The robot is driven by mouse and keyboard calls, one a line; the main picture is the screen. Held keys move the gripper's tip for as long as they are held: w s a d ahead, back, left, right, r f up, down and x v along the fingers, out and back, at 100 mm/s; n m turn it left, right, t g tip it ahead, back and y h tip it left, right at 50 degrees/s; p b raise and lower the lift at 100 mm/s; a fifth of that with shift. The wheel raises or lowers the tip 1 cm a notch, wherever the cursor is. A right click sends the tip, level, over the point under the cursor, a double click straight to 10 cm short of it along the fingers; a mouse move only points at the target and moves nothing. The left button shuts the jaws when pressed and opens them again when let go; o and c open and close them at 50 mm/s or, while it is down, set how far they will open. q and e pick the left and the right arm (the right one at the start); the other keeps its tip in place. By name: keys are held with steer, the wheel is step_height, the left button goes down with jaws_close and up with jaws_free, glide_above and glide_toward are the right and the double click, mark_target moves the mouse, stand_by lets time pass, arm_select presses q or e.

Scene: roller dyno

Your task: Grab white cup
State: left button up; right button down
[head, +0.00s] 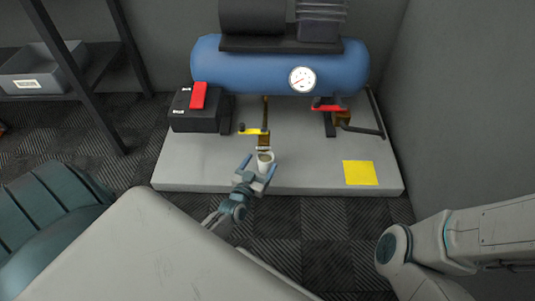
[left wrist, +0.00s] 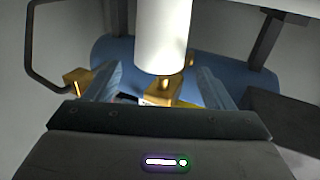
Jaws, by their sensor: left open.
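The white cup (head: 265,162) stands near the front edge of the grey slab, below the compressor's brass valve. My left gripper (head: 258,170) is open, with its blue-grey fingers on either side of the cup in the head view. In the left wrist view the white cup (left wrist: 163,38) shows as a pale cylinder beyond and between the open fingers of the left gripper (left wrist: 160,85). I cannot tell whether the fingers touch it. My right arm shows at the lower right of the head view, but its gripper is out of frame.
A blue compressor tank (head: 280,66) with a gauge (head: 302,79) stands on the grey slab (head: 310,180). A yellow-handled valve (head: 257,131) is just behind the cup. A black box (head: 195,112) is at left. A yellow square (head: 360,173) lies on the slab's right.

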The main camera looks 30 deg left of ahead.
mark_target(267, 156)
arm_select(q)
steer(key=shift+w+a+f, duration=0.1)
steer(key=shift+w, duration=0.55)
steer(key=w+b, duration=0.3)
steer(key=w, duration=0.1)
steer(key=shift+w+a+f, duration=0.1)
steer(key=shift+a+f, duration=0.15)
steer(key=shift+f, duration=0.1)
steer(key=shift+w+r, duration=0.15)
steer(key=shift+w, duration=0.25)
steer(key=c, duration=1)
